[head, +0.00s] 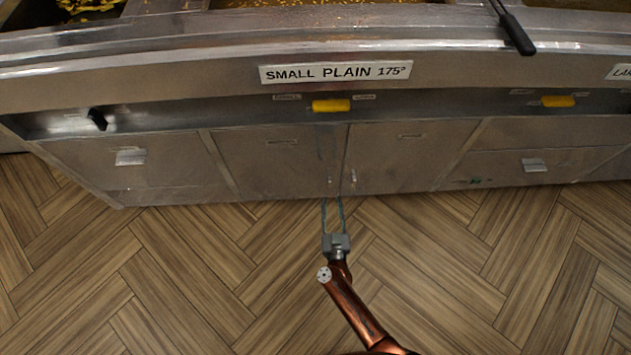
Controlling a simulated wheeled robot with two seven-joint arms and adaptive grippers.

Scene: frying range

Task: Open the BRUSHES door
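Two flat steel cabinet doors meet at a seam in the middle of the fryer front: a left door (270,165) and a right door (410,155). Each has a small label near its top, too small to read, so I cannot tell which is BRUSHES. A small upright handle (353,176) shows on the right door by the seam. Both doors look shut. My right gripper (333,200) points at the seam's lower end, its two thin fingers parallel and apart, with nothing seen between them. Whether the tips touch the door is unclear. My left gripper is not in view.
Above the doors are a yellow knob (331,105) and a "SMALL PLAIN 175°" sign (335,73). A drawer front (130,158) lies at left, another (535,165) at right. A black handle (517,35) overhangs the top edge. The wooden floor (180,270) is clear.

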